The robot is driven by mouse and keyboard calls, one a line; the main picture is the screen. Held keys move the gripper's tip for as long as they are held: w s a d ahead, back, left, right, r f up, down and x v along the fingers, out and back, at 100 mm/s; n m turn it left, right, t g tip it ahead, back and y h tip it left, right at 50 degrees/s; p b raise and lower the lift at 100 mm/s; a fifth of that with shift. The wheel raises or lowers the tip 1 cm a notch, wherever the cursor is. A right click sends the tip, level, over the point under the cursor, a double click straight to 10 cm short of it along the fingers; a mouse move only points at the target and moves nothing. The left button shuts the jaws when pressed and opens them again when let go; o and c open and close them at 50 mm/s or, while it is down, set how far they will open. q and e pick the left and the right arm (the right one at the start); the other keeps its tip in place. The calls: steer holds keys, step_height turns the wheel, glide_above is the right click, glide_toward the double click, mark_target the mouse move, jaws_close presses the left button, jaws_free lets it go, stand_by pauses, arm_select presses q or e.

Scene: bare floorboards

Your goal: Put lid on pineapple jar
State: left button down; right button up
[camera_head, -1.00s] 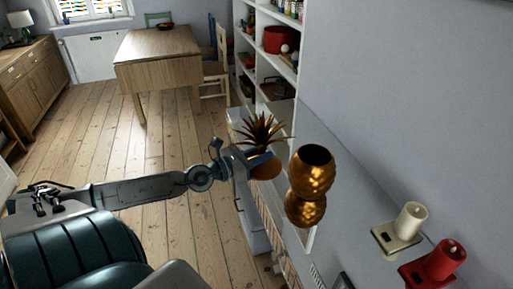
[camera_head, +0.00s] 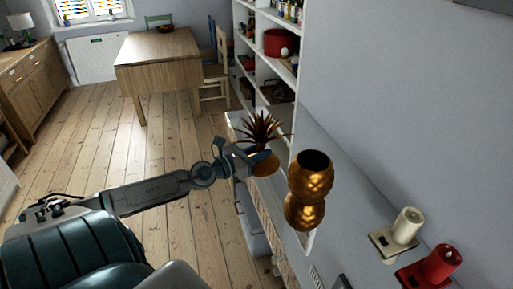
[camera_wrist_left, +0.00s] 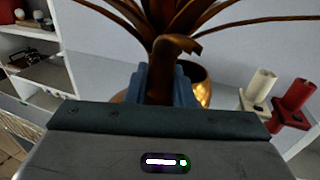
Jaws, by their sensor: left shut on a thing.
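The pineapple lid (camera_head: 262,132), with a crown of long brown leaves and a golden base, is held up by my left gripper (camera_head: 258,162). My left gripper is shut on it, left of the jar and apart from it in the head view. The gold pineapple jar (camera_head: 306,212) stands upright with its dark round mouth open at the top. In the left wrist view the lid's leaves (camera_wrist_left: 190,18) and stem fill the upper middle, and the jar (camera_wrist_left: 203,88) shows partly hidden behind the gripper fingers (camera_wrist_left: 165,85). My right gripper is not in view.
A cream candle (camera_head: 406,225) and a red candle (camera_head: 440,262) on holders stand right of the jar. A white shelf unit (camera_head: 302,60) rises behind the lid. A wooden table (camera_head: 158,47) is far back, with open floorboards around it.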

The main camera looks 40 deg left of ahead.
arm_select(q)
steer(key=shift+w+d+r+p, duration=0.2)
steer(key=shift+w+d+p, duration=0.45)
steer(key=shift+w+p, duration=0.4)
steer(key=shift+w+d+r+p, duration=0.15)
steer(key=shift+w+d+p, duration=0.55)
steer(key=shift+p, duration=0.65)
steer(key=w+d+f+p, duration=0.2)
steer(key=w+d, duration=0.5)
steer(key=w, duration=0.5)
steer(key=shift+w+d+f, duration=0.15)
steer(key=shift+w+f, duration=0.05)
steer(key=shift+f, duration=0.2)
steer(key=shift+f, duration=0.35)
